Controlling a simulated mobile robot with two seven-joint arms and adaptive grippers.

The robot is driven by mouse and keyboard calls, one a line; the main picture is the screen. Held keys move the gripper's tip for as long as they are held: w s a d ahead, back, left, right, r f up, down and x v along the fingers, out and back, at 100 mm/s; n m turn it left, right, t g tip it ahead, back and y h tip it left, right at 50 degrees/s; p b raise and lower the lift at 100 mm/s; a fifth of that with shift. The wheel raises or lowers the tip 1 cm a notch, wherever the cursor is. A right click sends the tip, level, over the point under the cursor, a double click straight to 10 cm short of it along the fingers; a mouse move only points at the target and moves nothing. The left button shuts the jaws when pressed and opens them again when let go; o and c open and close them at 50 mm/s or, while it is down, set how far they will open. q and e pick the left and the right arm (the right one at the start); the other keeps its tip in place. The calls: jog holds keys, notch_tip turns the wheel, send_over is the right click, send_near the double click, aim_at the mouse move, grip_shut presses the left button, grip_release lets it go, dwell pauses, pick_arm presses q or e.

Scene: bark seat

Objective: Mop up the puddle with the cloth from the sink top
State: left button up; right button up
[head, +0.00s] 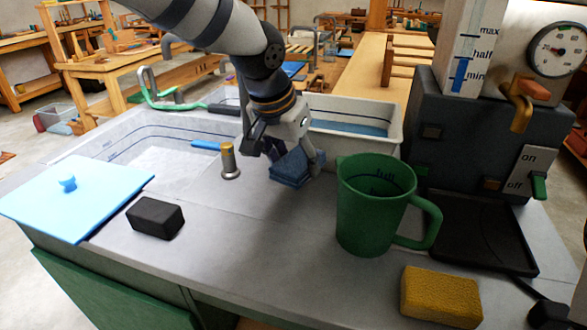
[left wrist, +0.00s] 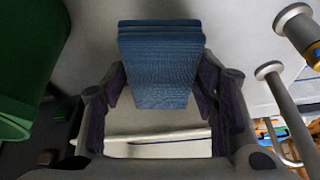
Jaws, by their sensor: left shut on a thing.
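The folded blue cloth (head: 289,169) is between the fingers of my left gripper (head: 292,160), just above or on the grey sink top (head: 240,250); I cannot tell whether it touches. In the left wrist view the cloth (left wrist: 160,65) is a thick layered pad, with the left gripper's fingers (left wrist: 160,88) shut on its two sides. The cloth is left of the green jug (head: 372,215). I cannot make out a clear puddle in either view. My right gripper is not in view.
A short brass-topped post (head: 229,162) stands left of the cloth. A black block (head: 155,217), blue lid (head: 95,205) and yellow sponge (head: 440,296) lie on the top. A white tub (head: 391,139) is behind; a dark machine (head: 470,145) stands right. The front middle is clear.

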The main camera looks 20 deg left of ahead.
pick_arm(q)
jog(key=shift+r, duration=1.15)
notch_tip(320, 180, up, 8)
dwell(0.6)
